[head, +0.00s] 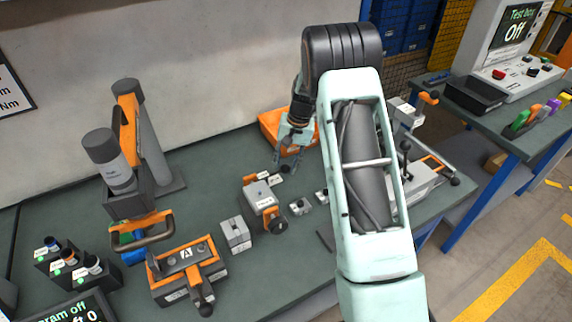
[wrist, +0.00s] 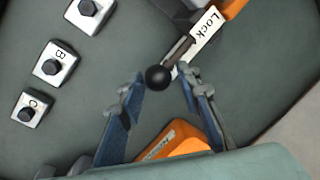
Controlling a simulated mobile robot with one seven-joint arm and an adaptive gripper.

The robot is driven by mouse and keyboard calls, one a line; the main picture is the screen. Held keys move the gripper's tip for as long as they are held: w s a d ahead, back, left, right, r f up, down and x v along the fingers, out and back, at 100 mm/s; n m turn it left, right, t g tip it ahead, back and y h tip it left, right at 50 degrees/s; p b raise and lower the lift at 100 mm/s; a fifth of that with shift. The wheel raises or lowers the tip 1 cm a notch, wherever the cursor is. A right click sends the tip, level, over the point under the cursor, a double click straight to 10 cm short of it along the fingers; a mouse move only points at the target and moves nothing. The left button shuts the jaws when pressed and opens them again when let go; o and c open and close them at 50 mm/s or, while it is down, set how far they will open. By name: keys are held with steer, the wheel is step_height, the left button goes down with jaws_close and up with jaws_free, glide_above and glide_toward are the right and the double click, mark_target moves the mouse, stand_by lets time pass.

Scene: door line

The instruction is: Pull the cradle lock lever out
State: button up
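The lock lever (wrist: 178,52) is a short dark bar ending in a black ball knob (wrist: 158,77). It lies beside a white "Lock" label (wrist: 204,32) in the wrist view. The cradle appears to be the grey and orange block (head: 258,194) on the bench in the head view; only a dark and orange edge (wrist: 236,8) of it shows at the top of the wrist view. My gripper (wrist: 162,82) is open, with one finger on each side of the knob and a visible gap to each. In the head view my gripper (head: 289,160) is behind the cradle; the lever is hard to make out there.
An orange bin (wrist: 182,140) stands close to my fingers, against the wall side. Small blocks marked B (wrist: 55,64) and C (wrist: 30,108) sit to the left in the wrist view. An orange fixture (head: 188,268) and a grey box (head: 235,234) stand left of the cradle.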

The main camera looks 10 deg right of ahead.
steer(key=shift+s+f, duration=0.1)
jaws_close()
steer(key=shift+d, duration=0.1)
steer(key=shift+w+d+f+b, duration=0.1)
steer(key=shift+w+d+b, duration=0.15)
steer(key=shift+d, duration=0.5)
steer(key=shift+w+d+f+b, duration=0.15)
steer(key=shift+d+b, duration=0.15)
steer(key=shift+d, duration=0.4)
steer(key=shift+o, duration=2.1)
jaws_free()
steer(key=shift+s+r, duration=0.1)
steer(key=shift+r, duration=0.55)
step_height(320, 180, up, 11)
steer(key=d, duration=0.2)
steer(key=shift+s, duration=0.15)
